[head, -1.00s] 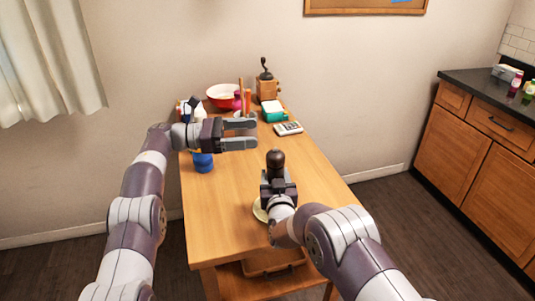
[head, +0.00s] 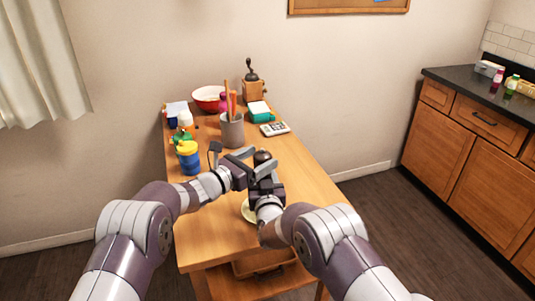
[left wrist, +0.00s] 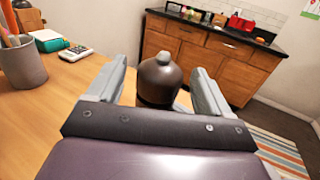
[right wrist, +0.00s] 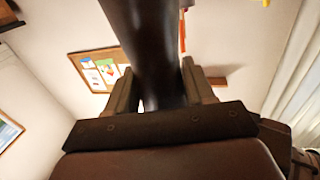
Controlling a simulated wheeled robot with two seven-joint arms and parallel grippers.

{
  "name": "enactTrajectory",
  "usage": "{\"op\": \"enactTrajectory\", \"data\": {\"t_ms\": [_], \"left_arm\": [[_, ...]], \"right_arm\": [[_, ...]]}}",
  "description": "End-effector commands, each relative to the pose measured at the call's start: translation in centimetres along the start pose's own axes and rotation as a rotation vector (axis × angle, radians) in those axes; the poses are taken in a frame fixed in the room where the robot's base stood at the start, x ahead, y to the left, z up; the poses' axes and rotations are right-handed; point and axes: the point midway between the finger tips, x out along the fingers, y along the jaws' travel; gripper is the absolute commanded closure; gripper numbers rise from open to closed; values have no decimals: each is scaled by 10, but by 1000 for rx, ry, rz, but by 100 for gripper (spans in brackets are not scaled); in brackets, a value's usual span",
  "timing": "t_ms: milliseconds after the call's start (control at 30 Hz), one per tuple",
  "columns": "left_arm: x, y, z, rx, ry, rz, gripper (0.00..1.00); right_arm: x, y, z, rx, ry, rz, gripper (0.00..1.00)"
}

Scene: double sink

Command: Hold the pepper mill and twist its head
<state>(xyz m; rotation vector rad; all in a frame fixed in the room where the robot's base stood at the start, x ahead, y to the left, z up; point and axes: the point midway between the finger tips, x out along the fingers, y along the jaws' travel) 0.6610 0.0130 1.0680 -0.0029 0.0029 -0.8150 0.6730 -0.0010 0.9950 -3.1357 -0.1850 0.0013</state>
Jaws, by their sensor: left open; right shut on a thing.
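The dark brown pepper mill (head: 262,156) stands upright over the table, mostly hidden by my grippers in the head view. My right gripper (right wrist: 163,92) is shut on the mill's body, which fills the space between its fingers in the right wrist view. My left gripper (head: 259,161) is open at the mill's head. In the left wrist view the rounded head with its small knob (left wrist: 161,76) sits between the two spread fingers, with a gap visible at the right. A pale plate (head: 248,211) shows partly under my right gripper.
A grey utensil cup (head: 232,131), a blue jar with a yellow lid (head: 188,158) and a calculator (head: 275,129) stand beyond the grippers. A red bowl (head: 207,98) and a coffee grinder (head: 254,88) are at the back. The table's right side (head: 310,185) is clear.

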Motion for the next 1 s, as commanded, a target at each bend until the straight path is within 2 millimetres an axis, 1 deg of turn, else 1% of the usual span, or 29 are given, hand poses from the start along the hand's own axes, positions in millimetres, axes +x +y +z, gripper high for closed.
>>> {"op": "enactTrajectory", "data": {"t_ms": [33, 100, 200, 300, 500, 533, 567, 600, 667, 700, 1000], "left_arm": [[11, -1, -1, 0, 0, -3, 20], [22, 0, -1, 1, 0, -2, 20], [33, -1, 0, 0, -1, -2, 20], [37, 0, 0, 0, 0, -1, 20], [37, 0, 0, 0, 0, -1, 20], [37, 0, 0, 0, 0, -1, 26], [37, 0, 0, 0, 0, -1, 36], [37, 0, 0, 0, -1, -1, 49], [37, 0, 0, 0, -1, -1, 69], [37, 0, 0, 0, -1, -1, 71], [38, 0, 1, 1, -5, -40, 72]], "right_arm": [[0, 0, -1, 0, 2, 0, 81], [0, 0, -1, 0, 2, 0, 81], [0, 0, -1, 0, 2, 0, 81], [0, 0, -1, 0, 2, 0, 81], [0, 0, -1, 0, 2, 0, 81], [0, 0, -1, 0, 2, 0, 81], [0, 0, -1, 0, 2, 0, 81], [0, 0, -1, 0, 2, 0, 81], [0, 0, -1, 0, 2, 0, 81], [0, 0, -1, 0, 2, 0, 81], [0, 0, -1, 1, 2, 0, 81]]}}
